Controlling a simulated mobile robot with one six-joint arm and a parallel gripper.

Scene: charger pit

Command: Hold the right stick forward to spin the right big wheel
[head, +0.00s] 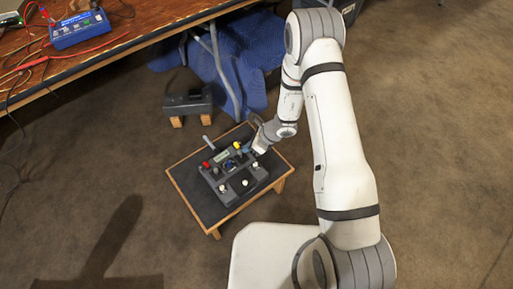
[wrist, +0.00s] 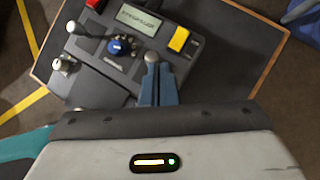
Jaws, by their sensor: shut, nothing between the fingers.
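The dark grey control box (head: 232,178) stands on a low black-topped table. In the wrist view it carries a red button, a screen, a blue knob (wrist: 120,46), a yellow button (wrist: 178,40) and several sticks. The right stick (wrist: 152,57) shows a grey ball top right at my fingertips. My gripper (wrist: 156,72) is shut, with its blue fingers pointing at this stick on the near side. Whether they touch it I cannot tell. In the head view my gripper (head: 255,153) is over the box's right side and hides part of it. No big wheel can be made out.
The low table's wooden edge (head: 182,200) frames the box. A dark grey block (head: 188,103) on wooden feet stands behind it, near blue quilted cloth (head: 258,58). A bench with a blue charger (head: 79,30) and cables is at upper left. Carpet around is open.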

